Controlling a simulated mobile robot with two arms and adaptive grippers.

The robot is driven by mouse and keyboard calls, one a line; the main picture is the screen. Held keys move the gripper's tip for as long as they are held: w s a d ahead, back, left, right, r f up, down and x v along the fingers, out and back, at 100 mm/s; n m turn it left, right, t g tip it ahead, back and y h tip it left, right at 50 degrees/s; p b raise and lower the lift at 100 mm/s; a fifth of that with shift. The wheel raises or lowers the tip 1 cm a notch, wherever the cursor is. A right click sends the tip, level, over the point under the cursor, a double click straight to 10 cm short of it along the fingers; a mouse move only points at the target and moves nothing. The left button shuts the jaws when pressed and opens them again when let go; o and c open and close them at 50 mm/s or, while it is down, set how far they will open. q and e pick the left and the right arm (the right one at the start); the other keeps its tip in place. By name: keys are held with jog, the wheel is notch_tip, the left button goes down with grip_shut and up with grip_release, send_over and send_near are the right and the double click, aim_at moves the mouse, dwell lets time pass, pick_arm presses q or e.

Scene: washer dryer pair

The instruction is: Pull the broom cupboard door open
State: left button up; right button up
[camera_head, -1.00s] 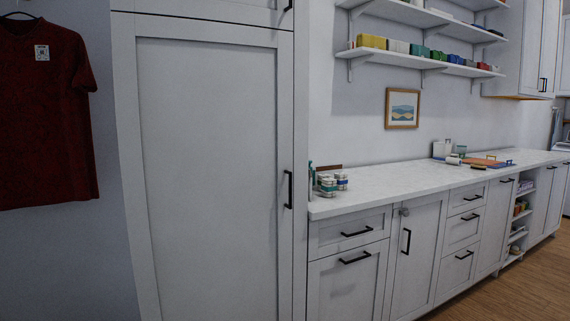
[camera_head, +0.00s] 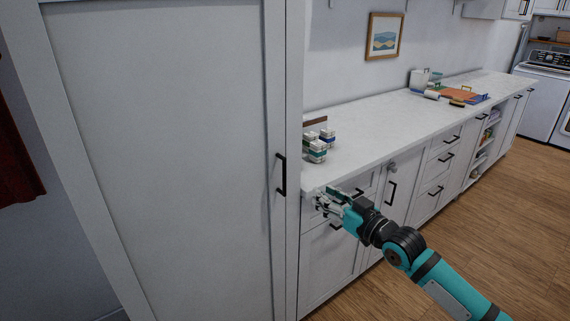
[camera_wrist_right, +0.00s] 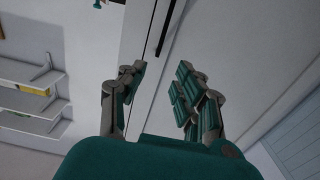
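The broom cupboard door (camera_head: 170,150) is the tall white panel at the left of the head view and looks shut. Its black vertical bar handle (camera_head: 281,174) is on the door's right edge. My right gripper (camera_head: 326,200) is to the right of the handle and apart from it, in front of the counter's near end. In the right wrist view its fingers (camera_wrist_right: 160,82) are spread with nothing between them. A dark bar at that view's top edge, probably the handle (camera_wrist_right: 187,10), lies beyond the fingertips. My left gripper is not in view.
The white counter (camera_head: 400,121) runs right from the cupboard, with small jars (camera_head: 318,150) near its close end. Drawers with black handles (camera_head: 447,158) are below it. A red shirt (camera_head: 18,160) hangs at left. The wooden floor (camera_head: 480,225) is clear.

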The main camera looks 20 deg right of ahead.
aim_at(285, 169)
jog(key=b+x, duration=0.2)
jog(key=x, duration=0.3)
jog(key=b+x, duration=0.3)
jog(key=x, duration=0.2)
jog(key=b+x, duration=0.2)
jog(key=x, duration=0.3)
jog(key=shift+w+a+f, duration=0.1)
jog(key=shift+a+f, duration=0.05)
jog(key=shift+f, duration=0.15)
jog(key=shift+w+a+r+b, duration=0.15)
jog(key=shift+w+b, duration=0.2)
jog(key=shift+w, duration=0.05)
grip_shut()
